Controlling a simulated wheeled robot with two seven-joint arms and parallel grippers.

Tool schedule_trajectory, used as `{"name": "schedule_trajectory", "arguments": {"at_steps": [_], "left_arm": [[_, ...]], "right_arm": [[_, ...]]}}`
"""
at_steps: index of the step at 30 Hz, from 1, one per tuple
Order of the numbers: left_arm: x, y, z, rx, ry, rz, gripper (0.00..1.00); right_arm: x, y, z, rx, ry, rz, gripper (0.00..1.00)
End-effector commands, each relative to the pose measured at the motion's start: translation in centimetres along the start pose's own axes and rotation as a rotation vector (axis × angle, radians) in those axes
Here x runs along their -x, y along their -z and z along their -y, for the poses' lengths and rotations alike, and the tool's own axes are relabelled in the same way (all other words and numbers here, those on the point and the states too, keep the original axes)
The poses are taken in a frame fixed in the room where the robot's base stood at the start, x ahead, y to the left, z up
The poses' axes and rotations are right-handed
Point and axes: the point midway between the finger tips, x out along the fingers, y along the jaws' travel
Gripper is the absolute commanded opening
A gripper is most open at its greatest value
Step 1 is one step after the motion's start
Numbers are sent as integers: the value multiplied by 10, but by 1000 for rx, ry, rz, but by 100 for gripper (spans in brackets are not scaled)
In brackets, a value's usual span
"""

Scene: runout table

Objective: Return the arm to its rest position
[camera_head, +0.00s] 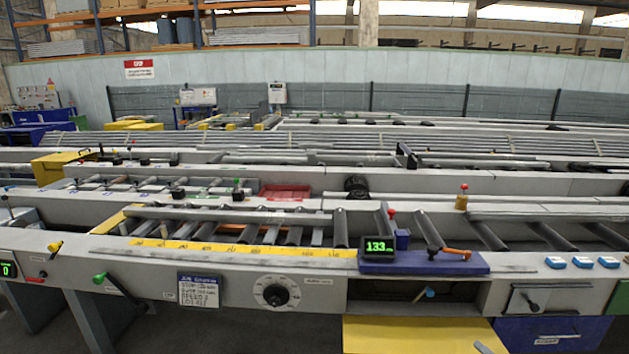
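Neither of my grippers shows in the head view, and I see no arm that I can make out for sure. The runout table (215,263) stretches across the whole view in front of me. It carries a row of dark rollers (340,228) behind a yellow scale strip (240,248). A digital readout (379,246) showing green digits that look like 133 stands on a blue base (425,263) on the table's front part.
The front face bears a round dial (275,293), a yellow lever (54,247), a green-knobbed lever (101,278) and a latch (531,300). A red tray (285,192) sits farther back. A yellow box (410,335) and a blue bin (552,334) are below the table.

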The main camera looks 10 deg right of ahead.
Motion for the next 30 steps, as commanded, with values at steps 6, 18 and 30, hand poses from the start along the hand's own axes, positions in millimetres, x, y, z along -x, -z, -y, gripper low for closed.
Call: {"name": "schedule_trajectory", "arguments": {"at_steps": [6, 18, 30], "left_arm": [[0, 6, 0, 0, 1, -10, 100], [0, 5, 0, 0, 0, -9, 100], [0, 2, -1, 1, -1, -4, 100]], "right_arm": [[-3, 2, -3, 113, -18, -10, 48], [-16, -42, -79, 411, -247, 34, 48], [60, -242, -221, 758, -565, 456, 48]]}}
